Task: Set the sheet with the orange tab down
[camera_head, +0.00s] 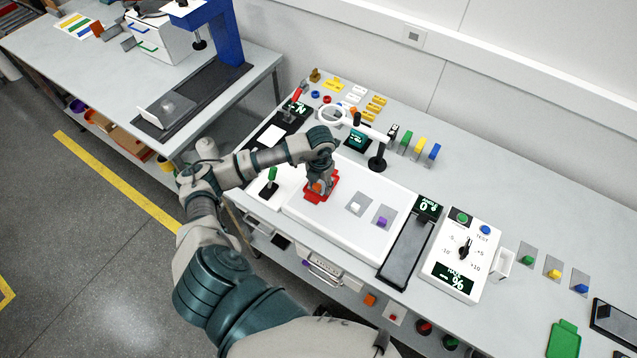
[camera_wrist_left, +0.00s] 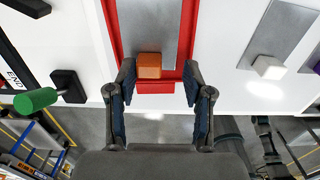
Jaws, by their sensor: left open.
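The sheet with the orange tab (camera_wrist_left: 148,66) lies inside a red frame (camera_wrist_left: 186,45) on the white light panel (camera_head: 285,207). In the head view the red frame (camera_head: 332,184) shows on the panel's left part, partly hidden by my gripper. My left gripper (camera_head: 319,185) is over the frame's near end. In the left wrist view its fingers (camera_wrist_left: 158,85) are spread, one on each side of the orange tab, with gaps between fingers and tab. I cannot tell how high the fingers are above the panel. My right gripper is not in view.
A sheet with a white tab (camera_head: 356,205) and one with a purple tab (camera_head: 382,221) lie right of the frame. A green-handled lever (camera_head: 271,178) stands left of it. A magnifier (camera_head: 332,116) stands behind. A control box (camera_head: 462,254) is to the right.

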